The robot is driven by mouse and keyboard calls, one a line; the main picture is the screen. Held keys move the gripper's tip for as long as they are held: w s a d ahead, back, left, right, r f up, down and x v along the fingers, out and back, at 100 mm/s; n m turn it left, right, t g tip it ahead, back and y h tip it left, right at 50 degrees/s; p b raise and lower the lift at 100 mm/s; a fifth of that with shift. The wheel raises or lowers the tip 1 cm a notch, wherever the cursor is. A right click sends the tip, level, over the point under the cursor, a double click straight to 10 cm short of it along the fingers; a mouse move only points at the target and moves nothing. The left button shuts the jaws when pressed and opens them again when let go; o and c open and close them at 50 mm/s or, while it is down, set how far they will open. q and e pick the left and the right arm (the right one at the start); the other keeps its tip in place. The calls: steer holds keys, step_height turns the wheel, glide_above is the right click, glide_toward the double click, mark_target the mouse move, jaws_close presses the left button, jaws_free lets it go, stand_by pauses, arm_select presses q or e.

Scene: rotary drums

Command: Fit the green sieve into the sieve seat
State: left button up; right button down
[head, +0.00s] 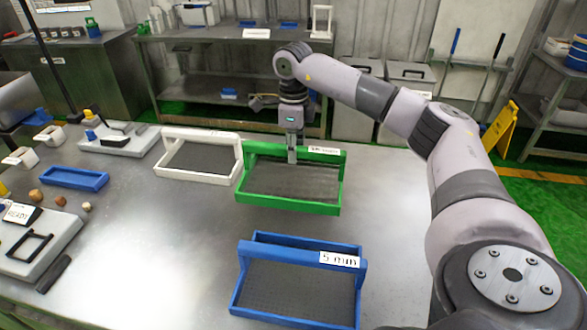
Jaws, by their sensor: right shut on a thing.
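The green sieve (268,202), a rectangular frame with a dark mesh floor and a green handle bar, is at the middle of the metal table, just right of the white sieve. My right gripper (291,154) points down at the handle bar and is shut on it. The label on the bar is too small to read. I cannot tell whether the sieve rests on the table or hangs slightly above it. A grey machine (48,253) with a black square frame on top stands at the left edge; I cannot tell whether this frame is the sieve seat. My left gripper is not in view.
A blue sieve (298,317) lies in front, a white sieve (166,173) to the left. A blue tray (75,178), small brown lumps (56,197) and a grey device (112,141) are farther left. The table's middle left is clear.

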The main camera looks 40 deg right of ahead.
mark_target(293, 181)
step_height(293, 181, down, 3)
steer(key=shift+w+a+r, duration=0.1)
steer(key=shift+r, duration=0.1)
steer(key=shift+f+p, duration=0.5)
steer(key=shift+f, duration=1.6)
steer(key=c, duration=1.9)
jaws_free()
steer(key=shift+f, duration=0.15)
steer(key=o, duration=0.5)
